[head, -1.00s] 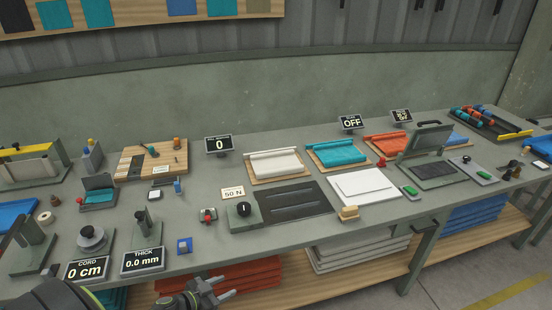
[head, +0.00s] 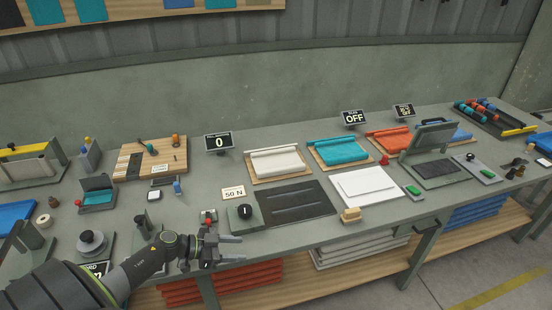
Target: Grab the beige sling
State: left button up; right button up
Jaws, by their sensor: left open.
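The beige sling (head: 275,162) is a cream fabric piece, rolled along its back edge, lying on a wooden board towards the back of the bench. My left gripper (head: 238,248) is open and empty at the bench's front edge, pointing right. It is in front of and to the left of the sling, well apart from it. My right gripper is not in view.
A teal sling (head: 338,151) and an orange one (head: 388,140) lie to the right. A dark slotted plate (head: 303,203) lies in front of the beige sling. A dial box (head: 243,215) and a "50 N" sign (head: 233,192) stand between gripper and sling. White sheets (head: 365,186) lie right.

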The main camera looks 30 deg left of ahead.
aim_at(277, 162)
jog(key=i+j, duration=0.5)
jog(key=j, duration=0.15)
jog(key=i+j, duration=0.5)
jog(key=j, duration=0.15)
